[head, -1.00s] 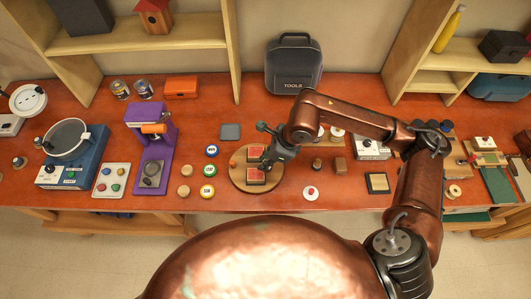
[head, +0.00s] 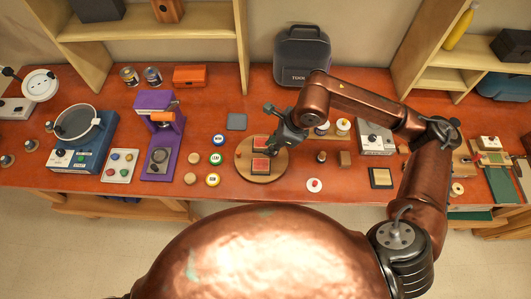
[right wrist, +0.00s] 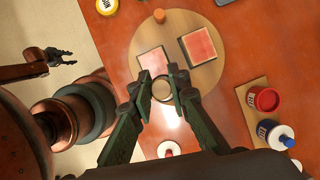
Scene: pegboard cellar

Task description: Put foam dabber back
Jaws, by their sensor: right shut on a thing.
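My right gripper (right wrist: 161,84) is shut on a small round pale thing with a dark rim (right wrist: 162,91), seen end-on, which I take to be the foam dabber. In the head view the right gripper (head: 272,150) is over the right side of a round wooden board (head: 262,178), and the held thing is hard to make out. The fingertips overlap the smaller-looking pad in the wrist view. My left gripper (right wrist: 62,57) shows far off over the floor, fingers apart.
Colored round caps (head: 216,158) lie left of the board. A red jar (right wrist: 264,100) and a blue one (right wrist: 274,132) stand on a wooden strip to the right. A white disc with a red centre (head: 314,185) is near the front edge. A purple press (head: 162,145) stands further left.

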